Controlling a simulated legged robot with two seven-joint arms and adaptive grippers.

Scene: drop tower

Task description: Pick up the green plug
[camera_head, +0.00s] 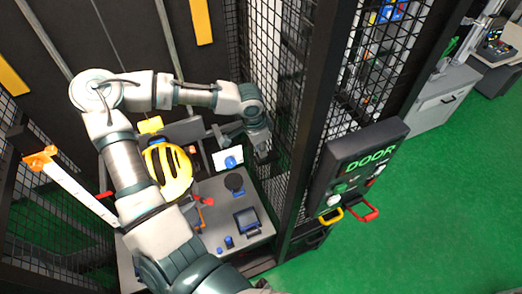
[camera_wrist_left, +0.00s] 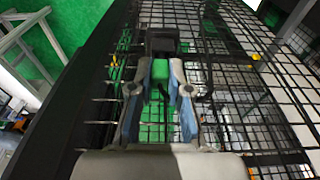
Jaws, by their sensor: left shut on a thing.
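My left arm reaches in from the left and my left gripper (camera_head: 262,150) is beside the black mesh wall, above the right side of the grey table. In the left wrist view the gripper (camera_wrist_left: 160,78) is shut on the green plug (camera_wrist_left: 160,71), a small green block between the fingertips. A dark block or bracket sits just beyond the plug; I cannot tell whether they touch. The plug cannot be made out in the head view. My right gripper is in neither view.
The grey table (camera_head: 213,222) holds a yellow helmet (camera_head: 177,170), a dark round item (camera_head: 234,183) and small blue items. Green floor (camera_head: 440,190) lies open beyond.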

